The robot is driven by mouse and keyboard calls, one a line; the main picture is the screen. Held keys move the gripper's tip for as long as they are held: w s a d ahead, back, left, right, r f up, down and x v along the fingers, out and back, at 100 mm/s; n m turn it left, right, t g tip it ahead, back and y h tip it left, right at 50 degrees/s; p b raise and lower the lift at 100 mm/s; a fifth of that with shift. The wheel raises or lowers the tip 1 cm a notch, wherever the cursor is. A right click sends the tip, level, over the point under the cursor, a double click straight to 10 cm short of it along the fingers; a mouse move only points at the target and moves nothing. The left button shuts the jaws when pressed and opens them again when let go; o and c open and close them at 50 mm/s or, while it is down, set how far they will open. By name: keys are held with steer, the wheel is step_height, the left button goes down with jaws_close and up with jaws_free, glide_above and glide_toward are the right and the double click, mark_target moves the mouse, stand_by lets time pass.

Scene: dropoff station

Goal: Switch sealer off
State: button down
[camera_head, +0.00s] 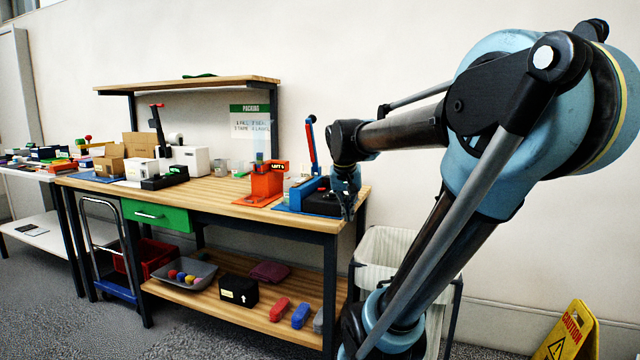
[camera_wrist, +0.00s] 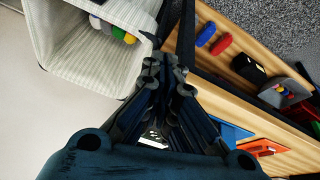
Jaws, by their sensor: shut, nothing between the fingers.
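The sealer (camera_head: 312,194) looks like a blue and black device with a raised blue and red lever (camera_head: 311,145). It stands on a blue mat (camera_head: 283,208) at the right end of the workbench. A small red part shows on its top. My gripper (camera_head: 347,213) is at the bench's right end, just right of the sealer; touching or apart cannot be told. In the wrist view my gripper (camera_wrist: 165,70) has its fingers together and empty. A blue edge (camera_wrist: 232,131) there lies beside the fingers; mat or sealer is unclear. The sealer's switch cannot be made out.
An orange device (camera_head: 266,185) stands left of the sealer on the workbench (camera_head: 222,191). The lower shelf holds a grey tray (camera_head: 182,279) and blocks. A yellow caution sign (camera_head: 574,335) stands right.

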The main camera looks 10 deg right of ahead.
steer(key=w+a+r+m+t, duration=0.1)
steer(key=w+a+r, duration=0.1)
steer(key=w+r, duration=0.5)
steer(key=w+a+r+m+t+h, duration=0.1)
steer(key=w+a+r, duration=0.15)
steer(key=w, duration=0.75)
steer(key=w+a+r+m, duration=0.1)
steer(key=w+a+r, duration=0.1)
steer(key=w+r, duration=0.5)
glide_above(322, 189)
steer(key=f, duration=1)
steer(key=shift+w+d, duration=0.15)
steer(key=shift+w, duration=0.2)
steer(key=shift+s+f, duration=0.25)
steer(key=shift+f, duration=0.9)
steer(key=shift+s+f, duration=0.1)
steer(key=shift+f, duration=0.7)
